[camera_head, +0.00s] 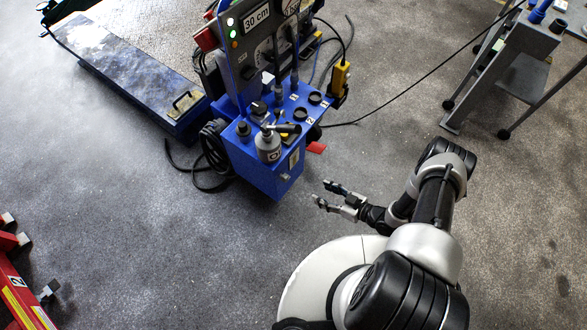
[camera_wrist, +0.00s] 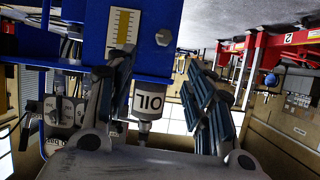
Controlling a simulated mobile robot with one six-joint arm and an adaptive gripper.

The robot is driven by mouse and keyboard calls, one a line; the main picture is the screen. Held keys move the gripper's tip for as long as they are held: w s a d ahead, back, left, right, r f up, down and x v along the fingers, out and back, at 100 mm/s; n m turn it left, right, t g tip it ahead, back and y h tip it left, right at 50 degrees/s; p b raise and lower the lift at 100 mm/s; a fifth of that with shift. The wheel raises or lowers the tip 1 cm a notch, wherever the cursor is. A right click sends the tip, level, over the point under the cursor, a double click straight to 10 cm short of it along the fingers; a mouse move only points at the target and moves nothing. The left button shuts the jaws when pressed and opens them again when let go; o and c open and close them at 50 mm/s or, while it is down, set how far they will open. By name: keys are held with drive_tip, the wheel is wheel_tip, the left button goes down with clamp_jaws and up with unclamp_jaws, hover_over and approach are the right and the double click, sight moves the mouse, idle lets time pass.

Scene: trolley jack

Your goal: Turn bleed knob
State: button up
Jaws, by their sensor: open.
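A small grey knob, apparently the bleed knob, sits on the front of the blue cabinet (camera_head: 262,180) in the head view. In the wrist view the knob (camera_wrist: 163,37) shows on the blue panel beside a yellow gauge (camera_wrist: 123,35). My gripper (camera_head: 323,193) is open and empty, to the right of the cabinet's front and apart from it. In the wrist view my gripper (camera_wrist: 158,66) has its fingers spread on either side of the view's middle, with the knob beyond them. Nothing is between the fingertips at close range.
An oil bottle (camera_head: 268,147) stands on the cabinet top and shows upside down in the wrist view (camera_wrist: 147,98). Black cables (camera_head: 213,150) hang at the cabinet's left. A grey cart (camera_head: 513,60) stands at upper right. The floor before the cabinet is clear.

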drive_tip(key=b, duration=0.5)
approach(288, 179)
drive_tip(key=x, duration=0.9)
drive_tip(key=shift+a, duration=0.15)
drive_tip(key=shift+r, duration=0.1)
drive_tip(key=shift+n, duration=0.3)
drive_tip(key=c, duration=1.1)
